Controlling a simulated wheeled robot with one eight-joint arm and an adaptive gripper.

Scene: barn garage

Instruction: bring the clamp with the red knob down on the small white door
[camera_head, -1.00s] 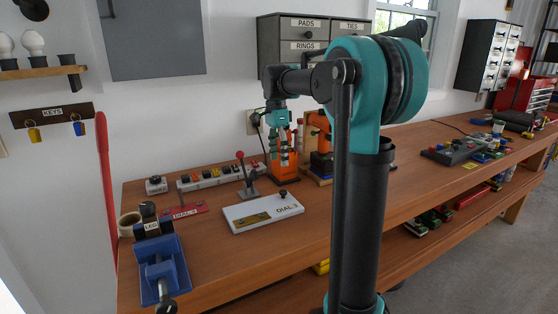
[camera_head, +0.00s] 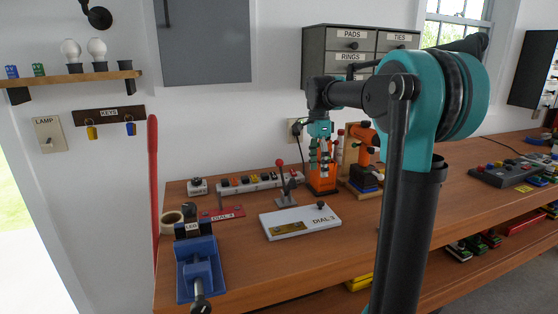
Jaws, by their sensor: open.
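The clamp with the red knob (camera_head: 280,163) stands on the bench, its handle upright and its grey base (camera_head: 286,201) behind the white panel. The small white door (camera_head: 301,222) appears to be the flat white panel marked DIAL 3, lying on the bench with a brass-coloured plate and a dark knob. The clamp's arm looks raised off it. My gripper (camera_head: 319,162) hangs open to the right of the red knob, in front of an orange tool, apart from the clamp. Its fingertips are small and partly blend with the orange behind.
A power strip (camera_head: 249,182) lies behind the clamp. A red DIAL 2 plate (camera_head: 222,214) and a blue vise (camera_head: 200,268) are to the left. An orange tool (camera_head: 322,180) stands close behind my gripper. Bare bench lies in front of the white panel.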

